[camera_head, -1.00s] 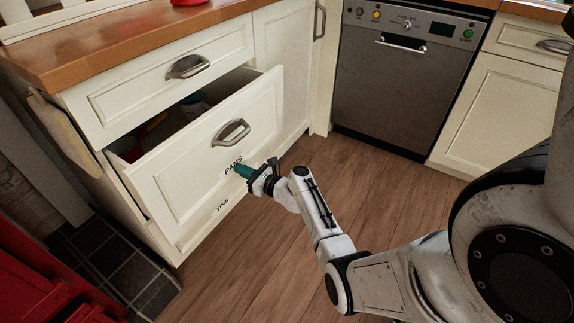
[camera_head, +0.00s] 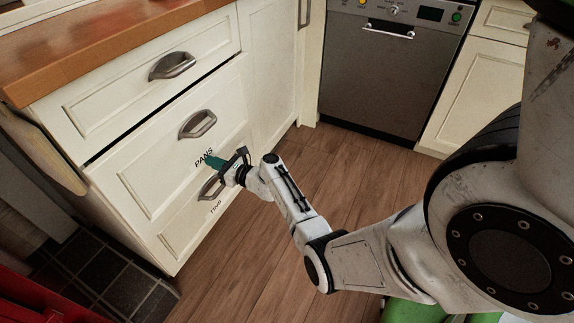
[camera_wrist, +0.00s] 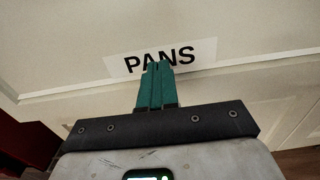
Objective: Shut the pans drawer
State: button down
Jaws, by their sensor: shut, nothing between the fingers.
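The pans drawer (camera_head: 150,165) is the middle cream drawer of the island, marked with a PANS label (camera_head: 204,158) and fitted with a metal handle (camera_head: 197,124). Its front stands about level with the drawers above and below, with a thin dark gap along its top edge. My gripper (camera_head: 212,162) is shut and empty, its teal fingertips at the lower part of the drawer front by the label. In the wrist view the shut fingers (camera_wrist: 155,85) overlap the PANS label (camera_wrist: 160,60); they look to be against the front or very near it.
The tins drawer (camera_head: 185,235) with its handle lies below, and another drawer (camera_head: 140,85) above. A wooden worktop (camera_head: 100,40) tops the island. A dishwasher (camera_head: 385,75) stands behind. Wood floor (camera_head: 240,250) is clear; dark tiles (camera_head: 90,275) lie at the lower left.

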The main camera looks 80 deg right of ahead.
jog(key=shift+w, duration=0.2)
jog(key=p+v, duration=0.2)
jog(key=v, duration=0.4)
jog(key=shift+s+p, duration=0.25)
jog(key=shift+p, duration=0.1)
dwell(1.3)
dwell(0.5)
